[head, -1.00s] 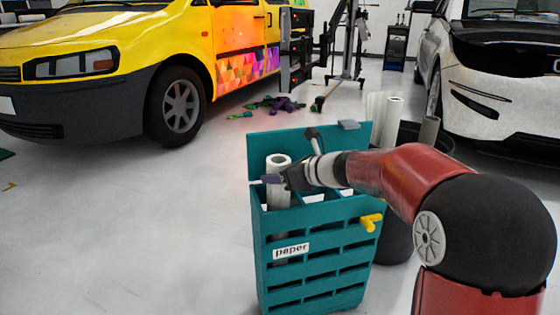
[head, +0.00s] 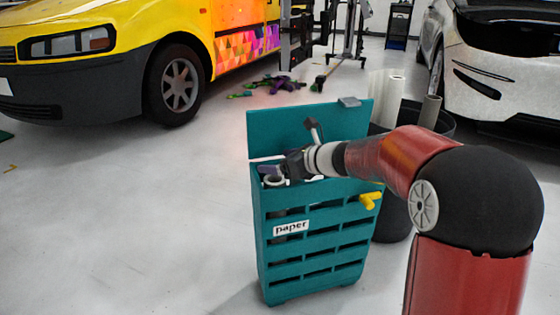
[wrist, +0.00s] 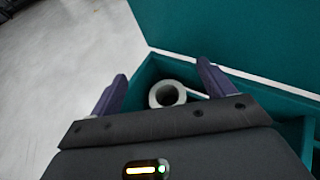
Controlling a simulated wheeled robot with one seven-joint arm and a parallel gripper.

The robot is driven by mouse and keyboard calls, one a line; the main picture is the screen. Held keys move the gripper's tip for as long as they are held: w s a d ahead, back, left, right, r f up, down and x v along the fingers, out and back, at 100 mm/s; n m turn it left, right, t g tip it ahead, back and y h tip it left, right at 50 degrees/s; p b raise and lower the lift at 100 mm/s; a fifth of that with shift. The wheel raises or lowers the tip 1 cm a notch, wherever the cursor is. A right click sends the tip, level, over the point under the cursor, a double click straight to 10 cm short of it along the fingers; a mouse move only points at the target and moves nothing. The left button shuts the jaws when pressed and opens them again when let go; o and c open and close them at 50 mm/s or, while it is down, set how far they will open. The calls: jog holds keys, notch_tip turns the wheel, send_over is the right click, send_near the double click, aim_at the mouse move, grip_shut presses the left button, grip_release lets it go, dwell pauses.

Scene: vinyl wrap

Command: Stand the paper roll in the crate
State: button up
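The paper roll (head: 273,181) is a white tube standing in the left compartment of the teal crate (head: 315,262), its open end near the front rim. The crate's front carries a "paper" label and a yellow knob. In the wrist view the roll (wrist: 154,96) shows end-on between two compartment walls of the crate (wrist: 148,74). My gripper (head: 270,171) is just above that compartment. In the wrist view its two dark fingers (wrist: 160,82) are spread on either side of the roll, with gaps between. The roll's lower part is hidden inside the crate.
A dark bin (head: 441,133) with other rolls stands behind the crate at right. A yellow van (head: 110,75) is at left and a white car (head: 500,90) at right. Green and purple scraps (head: 275,86) lie behind. The floor left of the crate is clear.

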jog(key=p+v, duration=0.1)
jog(key=v, duration=0.6)
jog(key=shift+s+d+r, duration=0.15)
jog(key=shift+s+r, duration=0.05)
jog(key=s+d+n+g+h, duration=0.2)
jog(key=s+n+g+h, duration=0.15)
jog(key=s+n, duration=1.15)
jog(key=s+d+f+n+h, duration=0.2)
jog(key=s+d+n+h, duration=0.25)
jog(key=s, duration=0.35)
jog(key=s+d+f+n+h, duration=0.2)
jog(key=s+d+n+h, duration=0.1)
jog(key=s+d+n, duration=0.4)
notch_tip(320, 180, up, 12)
jog(key=m+p, duration=0.1)
jog(key=p, duration=1.1)
jog(key=shift+s+a+t+p, duration=0.35)
jog(key=shift+s+a+t, duration=0.1)
jog(key=shift+s+a, duration=0.05)
